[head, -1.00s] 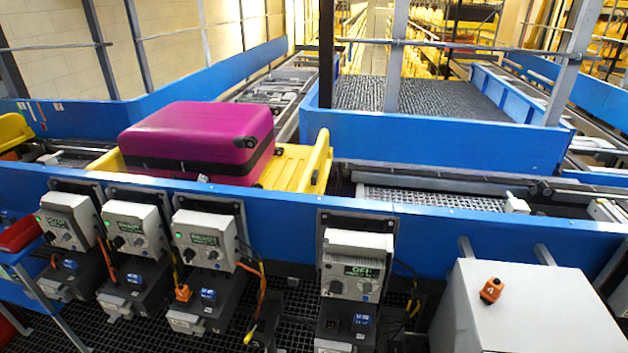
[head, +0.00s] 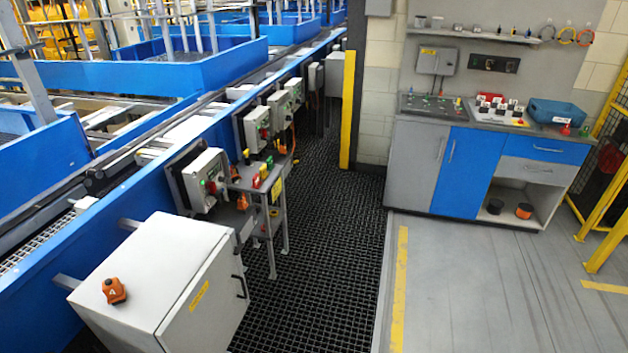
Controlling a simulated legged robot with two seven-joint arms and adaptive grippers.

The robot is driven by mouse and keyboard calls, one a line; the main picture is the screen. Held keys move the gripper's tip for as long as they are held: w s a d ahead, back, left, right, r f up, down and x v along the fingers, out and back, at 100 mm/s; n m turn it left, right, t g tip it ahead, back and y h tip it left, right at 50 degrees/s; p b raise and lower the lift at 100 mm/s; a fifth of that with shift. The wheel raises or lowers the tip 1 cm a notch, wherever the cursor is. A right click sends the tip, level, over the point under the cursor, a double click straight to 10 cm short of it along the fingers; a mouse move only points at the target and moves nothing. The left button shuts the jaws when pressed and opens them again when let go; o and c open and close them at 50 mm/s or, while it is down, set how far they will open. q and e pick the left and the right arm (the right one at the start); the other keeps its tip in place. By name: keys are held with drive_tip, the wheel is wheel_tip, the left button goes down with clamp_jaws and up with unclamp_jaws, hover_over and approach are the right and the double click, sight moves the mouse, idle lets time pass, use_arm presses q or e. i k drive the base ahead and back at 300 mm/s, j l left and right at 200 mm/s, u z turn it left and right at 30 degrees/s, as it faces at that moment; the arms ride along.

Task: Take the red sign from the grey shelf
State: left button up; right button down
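A small grey shelf (head: 246,186) stands on legs beside the conveyor, left of the picture's middle. Several small red, yellow and green pieces stand on it. One small red piece (head: 264,172) there may be the red sign, but it is too small to tell. Neither of my grippers shows in the head view.
A white cabinet (head: 170,262) with an orange device (head: 114,290) on top stands at the front left. Control boxes (head: 207,180) line the blue conveyor side. A workbench (head: 455,160) stands at the back right. The black grating walkway (head: 320,240) is clear.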

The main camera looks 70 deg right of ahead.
sight(256, 183)
drive_tip(key=z, duration=1.8)
drive_tip(key=i+l, duration=0.35)
drive_tip(key=i, duration=0.2)
drive_tip(key=i+l+u, duration=0.1)
drive_tip(key=i+l, duration=0.3)
drive_tip(key=i, duration=0.15)
drive_tip(key=i+l, duration=0.4)
drive_tip(key=i, duration=0.15)
drive_tip(key=i+u, duration=0.05)
